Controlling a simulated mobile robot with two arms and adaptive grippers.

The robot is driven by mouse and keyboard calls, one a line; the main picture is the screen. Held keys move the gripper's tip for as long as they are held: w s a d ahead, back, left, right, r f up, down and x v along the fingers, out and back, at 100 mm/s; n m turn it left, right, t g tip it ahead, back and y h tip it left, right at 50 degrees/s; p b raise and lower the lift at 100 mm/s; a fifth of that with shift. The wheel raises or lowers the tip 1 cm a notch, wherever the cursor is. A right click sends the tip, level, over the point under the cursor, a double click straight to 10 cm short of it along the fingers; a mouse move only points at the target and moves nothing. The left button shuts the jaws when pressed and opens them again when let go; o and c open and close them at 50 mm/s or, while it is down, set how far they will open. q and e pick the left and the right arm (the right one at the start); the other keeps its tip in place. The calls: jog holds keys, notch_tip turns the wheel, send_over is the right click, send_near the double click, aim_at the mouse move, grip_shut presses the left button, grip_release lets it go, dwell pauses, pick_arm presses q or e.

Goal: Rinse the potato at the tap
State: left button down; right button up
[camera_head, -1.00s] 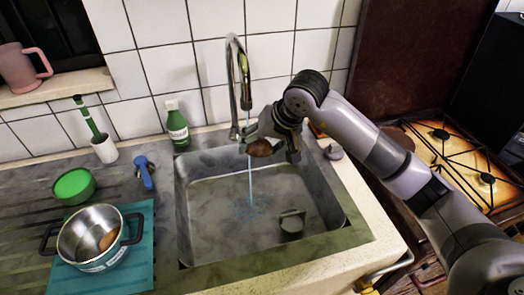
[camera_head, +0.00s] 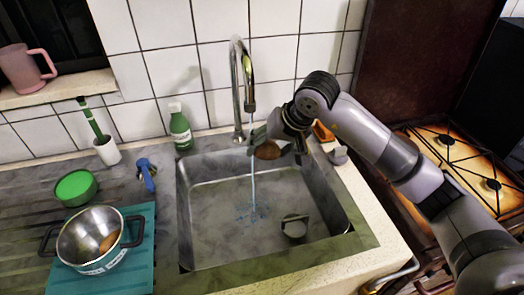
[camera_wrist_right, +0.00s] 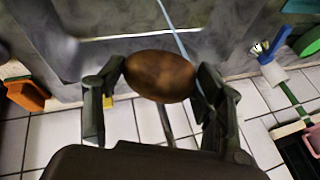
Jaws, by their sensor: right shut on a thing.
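A brown potato (camera_head: 267,150) is between the fingers of my right gripper (camera_head: 274,141), held above the sink. In the right wrist view the potato (camera_wrist_right: 160,76) sits across the fingertips of the gripper (camera_wrist_right: 158,90), which is shut on it. The tap (camera_head: 240,90) stands at the back of the sink and a thin stream of water (camera_head: 253,190) falls from it. In the head view the stream passes close beside the left end of the potato; I cannot tell whether it touches. My left gripper is not in view.
The sink (camera_head: 184,222) holds a small grey item (camera_head: 294,226). Left of it, a pot (camera_head: 88,240) with a brown item inside stands on a teal mat (camera_head: 141,262). A green bottle (camera_head: 180,128) stands behind, an orange item (camera_head: 322,131) at right. The gas cooker (camera_head: 455,155) is further right.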

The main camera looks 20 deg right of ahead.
jog(key=shift+a, duration=0.2)
jog(key=shift+w+a+b, duration=0.1)
jog(key=shift+a+b, duration=0.2)
jog(key=shift+a, duration=0.15)
jog(key=shift+d, duration=0.15)
jog(key=shift+d+b, duration=0.45)
jog(key=shift+d, duration=0.05)
jog(key=s+a+b, duration=0.1)
jog(key=s+b, duration=0.1)
jog(key=s, duration=0.6)
dwell(0.6)
